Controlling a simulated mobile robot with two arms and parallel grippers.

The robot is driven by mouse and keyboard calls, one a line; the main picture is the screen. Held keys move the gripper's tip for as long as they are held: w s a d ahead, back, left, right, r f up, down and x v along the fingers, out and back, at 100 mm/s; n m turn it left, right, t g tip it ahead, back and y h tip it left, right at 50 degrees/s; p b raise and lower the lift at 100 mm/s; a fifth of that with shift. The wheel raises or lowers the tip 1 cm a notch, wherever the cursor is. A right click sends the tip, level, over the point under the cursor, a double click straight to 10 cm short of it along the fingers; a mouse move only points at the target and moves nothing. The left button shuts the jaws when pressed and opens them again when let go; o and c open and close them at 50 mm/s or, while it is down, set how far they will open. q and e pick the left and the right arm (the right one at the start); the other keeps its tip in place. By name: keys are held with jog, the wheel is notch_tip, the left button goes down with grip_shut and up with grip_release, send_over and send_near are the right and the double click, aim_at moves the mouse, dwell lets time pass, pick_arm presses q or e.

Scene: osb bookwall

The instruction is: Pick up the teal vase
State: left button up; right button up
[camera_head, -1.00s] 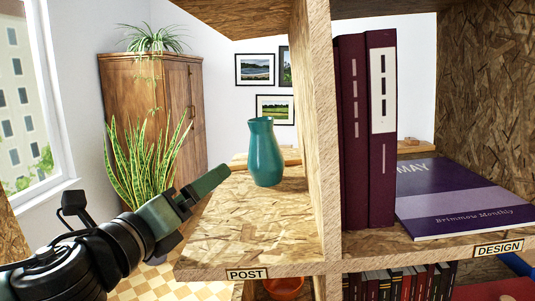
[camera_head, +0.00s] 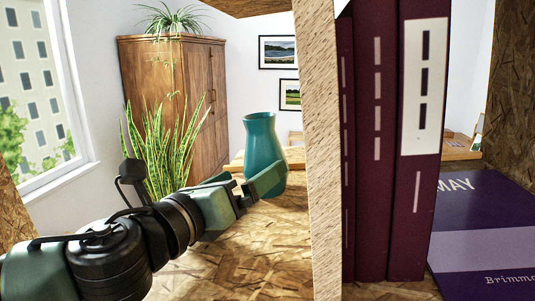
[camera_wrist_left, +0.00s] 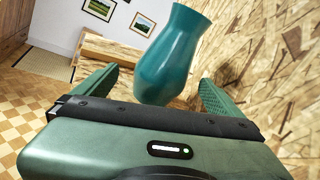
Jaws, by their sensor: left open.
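The teal vase (camera_head: 262,147) stands upright on the OSB shelf (camera_head: 265,240), left of the upright divider. My left gripper (camera_head: 250,181) reaches in from the left at the vase's lower part. One finger shows in front of the vase and hides some of its base. In the left wrist view the vase (camera_wrist_left: 172,58) sits between the two spread green fingers (camera_wrist_left: 157,95), with gaps visible at its sides. I cannot tell whether either finger touches it. My right gripper is not in view.
An OSB divider (camera_head: 319,160) stands close right of the vase. Beyond it are tall maroon books (camera_head: 378,140) and a flat purple magazine (camera_head: 490,235). A snake plant (camera_head: 165,150) and wooden cabinet (camera_head: 170,85) stand behind my left arm.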

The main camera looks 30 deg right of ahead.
aim_at(265, 165)
pick_arm(q)
jog(key=shift+w+d+r+p, duration=0.15)
jog(key=shift+w+d+p, duration=0.05)
jog(key=shift+d+p, duration=0.25)
jog(key=shift+w+d+r+p, duration=0.1)
jog(key=shift+w+d+p, duration=0.1)
jog(key=shift+d+p, duration=0.2)
jog(key=p+x, duration=0.2)
jog(key=x, duration=0.1)
jog(key=shift+w+d+f, duration=0.1)
jog(key=shift+d+f, duration=0.1)
jog(key=shift+d, duration=0.15)
jog(key=shift+w+d+f, duration=0.1)
jog(key=shift+w+d, duration=0.05)
jog(key=shift+d, duration=0.05)
jog(key=shift+a, duration=0.1)
jog(key=c, duration=1.9)
jog(key=shift+c, duration=0.2)
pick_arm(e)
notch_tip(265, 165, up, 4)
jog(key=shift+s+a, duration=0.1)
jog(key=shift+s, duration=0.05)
